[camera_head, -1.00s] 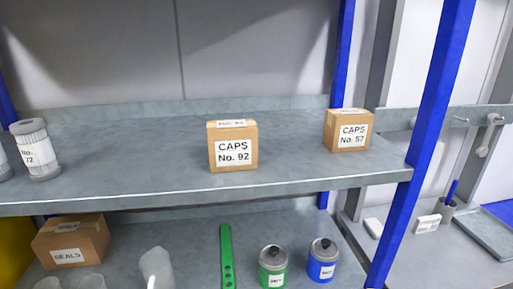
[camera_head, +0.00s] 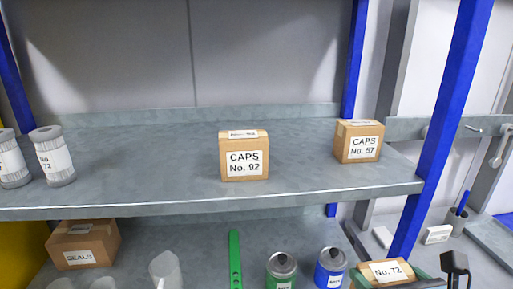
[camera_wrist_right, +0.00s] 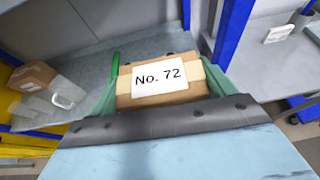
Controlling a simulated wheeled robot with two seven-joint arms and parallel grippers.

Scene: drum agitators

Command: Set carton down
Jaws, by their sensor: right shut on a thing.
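A brown carton labelled No. 72 (camera_head: 387,272) shows at the lower right of the head view, in front of the lower shelf. It fills the middle of the right wrist view (camera_wrist_right: 160,82), between two green fingers. My right gripper (camera_head: 393,280) is shut on this carton and holds it; its lower part is cut off by the frame edge in the head view. On the upper shelf (camera_head: 300,184) stand a carton labelled CAPS No. 92 (camera_head: 244,163) and a carton labelled CAPS No. 57 (camera_head: 358,148). My left gripper is not in view.
White canisters (camera_head: 52,160) stand at the upper shelf's left end. The lower shelf holds a SEALS carton (camera_head: 83,245), a green strip (camera_head: 235,260), a green can (camera_head: 281,268) and a blue can (camera_head: 329,267). A blue post (camera_head: 440,120) rises at the right. Upper shelf room is free between canisters and cartons.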

